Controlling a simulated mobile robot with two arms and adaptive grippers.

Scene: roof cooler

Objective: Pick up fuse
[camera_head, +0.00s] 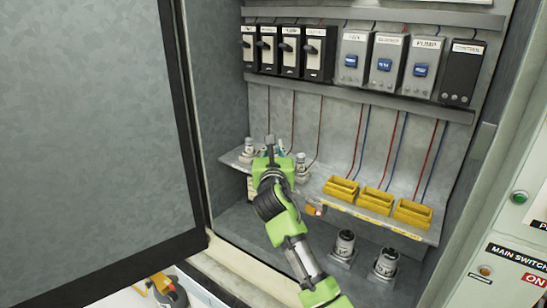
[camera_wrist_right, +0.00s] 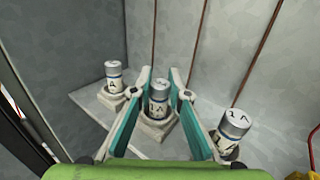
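Several fuses stand upright in holders. In the right wrist view there are three silver-and-white ones: a left fuse (camera_wrist_right: 113,75), a middle fuse (camera_wrist_right: 158,100) marked 1A and a right fuse (camera_wrist_right: 234,128). My right gripper (camera_wrist_right: 162,88) is open, with one teal-padded finger on each side of the middle fuse; whether the pads touch it I cannot tell. In the head view my right gripper (camera_head: 274,150) is over the shelf, between the left fuse (camera_head: 249,146) and the right fuse (camera_head: 301,162), and mostly hides the middle one. My left gripper is not in view.
The fuses stand on a grey shelf (camera_head: 328,211) inside an open cabinet. Yellow boxes (camera_head: 376,200) line its right part. Two larger fuses (camera_head: 345,242) stand below. Switches (camera_head: 290,50) and wires are above. The cabinet door (camera_head: 95,130) is open at left.

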